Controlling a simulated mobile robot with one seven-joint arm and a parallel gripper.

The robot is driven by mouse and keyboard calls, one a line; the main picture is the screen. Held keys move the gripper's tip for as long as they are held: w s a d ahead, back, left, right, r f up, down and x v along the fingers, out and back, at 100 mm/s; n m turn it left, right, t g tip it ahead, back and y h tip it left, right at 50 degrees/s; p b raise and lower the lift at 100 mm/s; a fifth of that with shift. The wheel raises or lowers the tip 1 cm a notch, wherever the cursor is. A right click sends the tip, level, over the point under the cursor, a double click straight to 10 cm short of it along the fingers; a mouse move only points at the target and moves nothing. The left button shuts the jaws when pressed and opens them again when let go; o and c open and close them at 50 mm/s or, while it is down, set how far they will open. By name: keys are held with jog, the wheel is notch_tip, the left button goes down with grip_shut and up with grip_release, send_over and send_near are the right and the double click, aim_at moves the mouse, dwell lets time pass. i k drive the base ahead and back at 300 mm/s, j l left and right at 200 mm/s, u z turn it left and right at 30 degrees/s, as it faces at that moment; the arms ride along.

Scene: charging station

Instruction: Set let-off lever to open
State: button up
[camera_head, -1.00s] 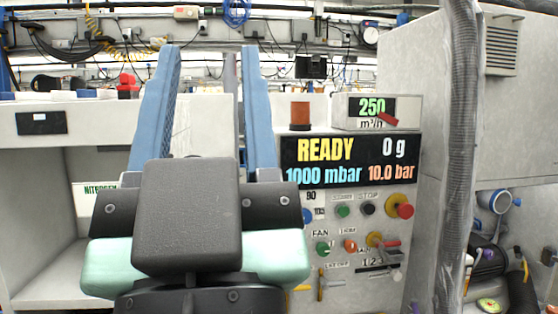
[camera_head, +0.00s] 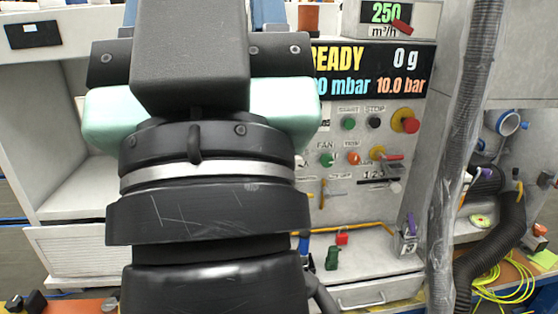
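The control panel (camera_head: 385,150) stands right of centre, partly hidden by my arm. A small label, probably LET OFF, sits at its lower left. Just below it is a small yellow lever (camera_head: 322,190), which looks roughly upright; it is too small to tell its setting. My gripper (camera_head: 200,50) is large in the foreground, left of the lever and nearer the camera. Its two blue fingers stand apart at the top edge, with their tips out of view. Nothing shows between them.
A display (camera_head: 400,70) tops the panel, with several knobs below, including a large red one (camera_head: 405,119). A grey ribbed hose (camera_head: 460,150) runs vertically at right. A ledge below the panel bears a green object (camera_head: 332,258) and a red one (camera_head: 342,238). Yellow cable lies lower right.

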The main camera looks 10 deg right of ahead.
aim_at(327, 194)
jog(key=i+j+z, duration=0.1)
jog(key=i+z, duration=0.25)
jog(key=i, duration=0.2)
jog(key=i+j+z, duration=0.4)
jog(key=i, duration=0.2)
jog(key=i+j+z, duration=0.35)
jog(key=i, duration=0.15)
